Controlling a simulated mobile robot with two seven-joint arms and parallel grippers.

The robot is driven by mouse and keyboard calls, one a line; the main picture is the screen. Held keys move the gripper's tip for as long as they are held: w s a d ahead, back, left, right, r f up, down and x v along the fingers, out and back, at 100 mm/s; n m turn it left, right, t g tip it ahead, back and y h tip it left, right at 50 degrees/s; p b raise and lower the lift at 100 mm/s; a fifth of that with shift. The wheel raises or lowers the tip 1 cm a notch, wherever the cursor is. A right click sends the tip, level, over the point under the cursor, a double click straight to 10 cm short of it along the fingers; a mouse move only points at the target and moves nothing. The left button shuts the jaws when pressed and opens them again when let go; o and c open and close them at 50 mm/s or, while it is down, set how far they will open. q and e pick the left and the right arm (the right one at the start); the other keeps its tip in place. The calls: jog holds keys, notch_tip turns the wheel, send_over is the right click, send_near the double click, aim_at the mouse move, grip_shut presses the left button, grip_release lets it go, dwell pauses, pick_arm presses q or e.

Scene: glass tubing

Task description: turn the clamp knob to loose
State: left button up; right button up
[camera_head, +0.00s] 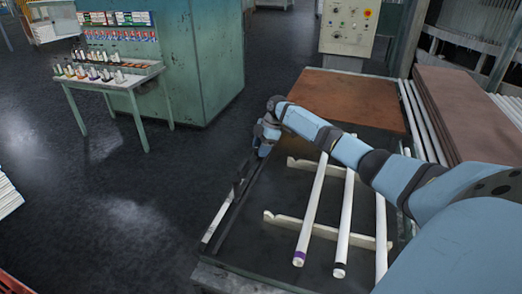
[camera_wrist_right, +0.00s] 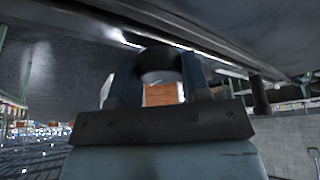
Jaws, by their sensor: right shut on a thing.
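My right arm reaches across the bench, and my right gripper (camera_head: 264,140) is at the bench's left edge, low beside it. In the right wrist view, my right gripper (camera_wrist_right: 158,85) has its two fingers on either side of a dark round knob (camera_wrist_right: 158,64) below the bench's underside, shut on it. In the head view this knob is hidden by the gripper and the bench edge. Whether it is tight or loose cannot be told. My left gripper is not in view.
White glass tubes (camera_head: 312,208) with coloured end bands lie across pale notched racks (camera_head: 325,229) on the dark bench. A second dark cylinder (camera_wrist_right: 260,95) hangs under the edge in the wrist view. A green table (camera_head: 110,82) stands at upper left; the floor (camera_head: 130,190) between is clear.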

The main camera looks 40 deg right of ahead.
dwell(0.3)
jog(key=o, duration=0.9)
jog(key=b+v, duration=0.1)
jog(key=v, duration=1.2)
jog(key=shift+d+r, duration=0.15)
jog(key=shift+r, duration=0.25)
